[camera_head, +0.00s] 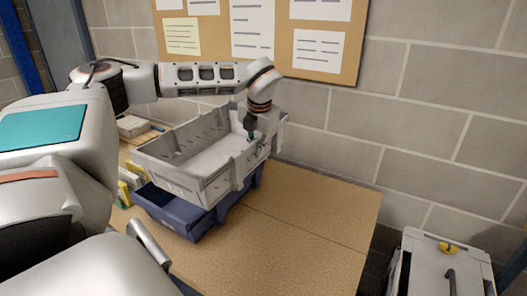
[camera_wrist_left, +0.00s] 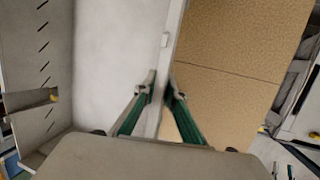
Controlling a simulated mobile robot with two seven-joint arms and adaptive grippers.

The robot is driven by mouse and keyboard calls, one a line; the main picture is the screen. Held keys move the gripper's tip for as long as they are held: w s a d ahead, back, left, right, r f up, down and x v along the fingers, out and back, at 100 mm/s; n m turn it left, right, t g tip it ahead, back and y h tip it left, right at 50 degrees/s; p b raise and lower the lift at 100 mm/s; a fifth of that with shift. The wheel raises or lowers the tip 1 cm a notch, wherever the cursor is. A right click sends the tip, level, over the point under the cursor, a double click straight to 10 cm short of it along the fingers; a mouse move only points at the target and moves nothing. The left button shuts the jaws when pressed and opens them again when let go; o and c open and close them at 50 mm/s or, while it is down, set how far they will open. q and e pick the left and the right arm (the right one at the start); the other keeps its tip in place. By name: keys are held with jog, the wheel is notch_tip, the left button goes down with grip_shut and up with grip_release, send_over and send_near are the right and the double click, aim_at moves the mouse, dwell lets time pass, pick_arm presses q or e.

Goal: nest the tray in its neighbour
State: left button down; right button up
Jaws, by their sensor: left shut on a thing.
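A grey tray (camera_head: 207,185) is above a dark blue tray (camera_head: 185,222) on the wooden table. The grey tray covers most of the blue one; I cannot tell whether they touch. My left gripper (camera_head: 252,137) is shut on the right wall of the grey tray, from above. In the left wrist view the left gripper's fingers (camera_wrist_left: 160,92) close on either side of the grey tray's wall (camera_wrist_left: 172,45), with its pale floor (camera_wrist_left: 115,65) to the left. The right gripper is not in view.
The table (camera_head: 300,225) is clear to the right of the trays. Small yellow and green boxes (camera_head: 127,188) stand at the left, close to the trays. A brick wall (camera_head: 440,110) with a notice board stands behind. A grey-white container (camera_head: 440,265) stands past the table's right edge.

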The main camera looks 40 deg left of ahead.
pick_arm(q)
send_over(234, 164)
jog(key=d, duration=0.1)
jog(key=shift+r, duration=0.1)
dwell(0.4)
jog(key=shift+s+a, duration=0.1)
jog(key=shift+a, duration=0.4)
jog(key=shift+f+b, duration=0.85)
jog(key=shift+f, duration=1.2)
jog(key=shift+p, duration=0.6)
